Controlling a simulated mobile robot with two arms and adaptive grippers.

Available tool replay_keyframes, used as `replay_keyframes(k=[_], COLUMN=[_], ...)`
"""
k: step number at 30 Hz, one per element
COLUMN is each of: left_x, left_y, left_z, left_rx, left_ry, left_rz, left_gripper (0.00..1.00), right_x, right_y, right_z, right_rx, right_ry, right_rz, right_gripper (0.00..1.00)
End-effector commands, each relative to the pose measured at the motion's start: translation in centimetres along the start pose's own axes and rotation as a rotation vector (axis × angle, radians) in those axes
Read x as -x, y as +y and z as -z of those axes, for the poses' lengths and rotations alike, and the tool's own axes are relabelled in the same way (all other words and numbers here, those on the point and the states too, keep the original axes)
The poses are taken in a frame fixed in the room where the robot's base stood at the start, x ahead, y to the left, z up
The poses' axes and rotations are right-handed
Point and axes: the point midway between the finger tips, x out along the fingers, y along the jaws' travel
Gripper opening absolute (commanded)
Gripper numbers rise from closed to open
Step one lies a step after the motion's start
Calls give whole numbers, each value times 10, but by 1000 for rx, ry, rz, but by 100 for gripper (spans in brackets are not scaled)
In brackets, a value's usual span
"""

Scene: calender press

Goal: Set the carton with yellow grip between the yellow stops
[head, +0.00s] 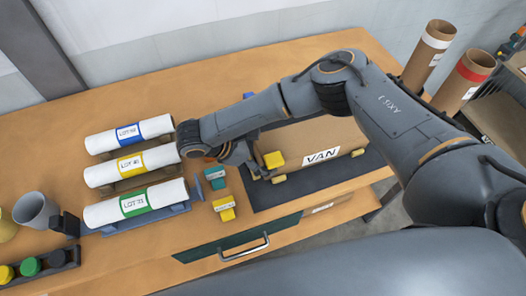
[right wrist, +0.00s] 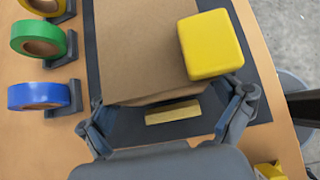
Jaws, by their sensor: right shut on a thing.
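The brown carton (head: 325,135) bears a white VAN label and has a yellow block grip (head: 273,159) near its left end. It is over a dark mat (head: 262,196); I cannot tell whether it touches the mat. Yellow stops show at its near side, one to the left (head: 279,179) and one to the right (head: 357,153). My right gripper (head: 251,168) is shut on the carton's left end, partly hidden by the arm. In the right wrist view its fingers (right wrist: 166,115) flank the carton (right wrist: 138,45), with a yellow bar (right wrist: 173,112) below the near end. My left gripper is not in view.
Three white LOT rolls (head: 155,127) lie on stands at left. A teal block (head: 215,178) and a yellow labelled block (head: 223,208) stand beside the mat. Coloured tape rolls (right wrist: 38,39) line the wrist view's left. Cardboard tubes (head: 428,55) stand behind my right arm.

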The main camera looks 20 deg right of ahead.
Motion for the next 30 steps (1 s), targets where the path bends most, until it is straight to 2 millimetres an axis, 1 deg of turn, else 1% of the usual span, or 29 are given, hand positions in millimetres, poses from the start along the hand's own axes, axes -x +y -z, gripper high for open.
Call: replay_keyframes(k=[5,6,7,17,20,23,25,28,30], left_x=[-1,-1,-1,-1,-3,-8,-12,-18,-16], left_y=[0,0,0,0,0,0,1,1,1], left_z=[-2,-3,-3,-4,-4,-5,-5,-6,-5], left_rx=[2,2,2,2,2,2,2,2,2], left_ry=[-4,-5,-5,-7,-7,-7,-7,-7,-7], left_rz=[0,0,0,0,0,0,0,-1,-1], left_gripper=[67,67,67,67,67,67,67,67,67], right_x=[0,0,0,0,4,17,30,52,70], right_y=[-1,-1,-1,-1,-1,0,0,0,1], right_z=[3,3,3,2,3,5,5,4,2], right_rx=[3,4,4,3,2,3,3,3,1], right_ry=[7,8,8,6,8,9,9,9,5], right_rz=[1,2,2,1,0,-1,-2,-4,-7], right_gripper=[44,99,100,100,100,100,100,100,100])
